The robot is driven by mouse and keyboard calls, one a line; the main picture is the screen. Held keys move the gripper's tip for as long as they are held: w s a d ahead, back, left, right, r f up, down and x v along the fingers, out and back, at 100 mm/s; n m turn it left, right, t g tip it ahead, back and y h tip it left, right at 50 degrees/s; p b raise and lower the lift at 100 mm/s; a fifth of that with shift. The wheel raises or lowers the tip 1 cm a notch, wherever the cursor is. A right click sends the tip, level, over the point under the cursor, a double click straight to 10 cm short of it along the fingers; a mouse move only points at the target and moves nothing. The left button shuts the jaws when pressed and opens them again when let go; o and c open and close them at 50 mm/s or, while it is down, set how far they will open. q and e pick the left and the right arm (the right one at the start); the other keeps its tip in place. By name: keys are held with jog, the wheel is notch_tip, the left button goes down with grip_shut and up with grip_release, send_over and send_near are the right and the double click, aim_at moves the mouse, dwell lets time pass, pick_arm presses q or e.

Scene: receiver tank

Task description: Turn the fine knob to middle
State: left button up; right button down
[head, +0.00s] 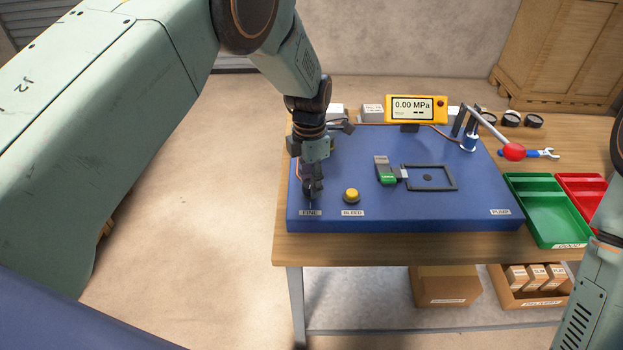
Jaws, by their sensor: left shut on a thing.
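My left gripper (313,188) points down over the front left corner of the blue panel (400,215), just behind the label FINE (310,213). It is shut on the fine knob (309,197), a small dark shape mostly hidden by the fingers, so its turn position cannot be read. A yellow knob (351,195) stands to the right behind the label BLEED. The yellow gauge (416,108) at the panel's back reads 0.00 MPa. My right gripper is not in view; only part of my right arm shows at the right edge.
A green and grey device (386,170) lies beside a black rectangular frame (430,178) on the panel. A pump lever with a red ball (513,151) leans to the right. A green tray (545,205) and a red tray (583,190) sit right of the panel. A blue-handled wrench (540,153) lies behind them.

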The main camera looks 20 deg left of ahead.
pick_arm(q)
jog(key=shift+w+r+n, duration=0.25)
jog(key=shift+n, duration=0.35)
jog(key=o, duration=1.2)
jog(key=shift+s+f, duration=0.1)
jog(key=shift+s, duration=0.15)
jog(key=shift+c, duration=0.2)
jog(key=shift+f, duration=0.1)
notch_tip(320, 180, up, 12)
jog(key=shift+w+a, duration=0.15)
jog(key=shift+a, duration=0.05)
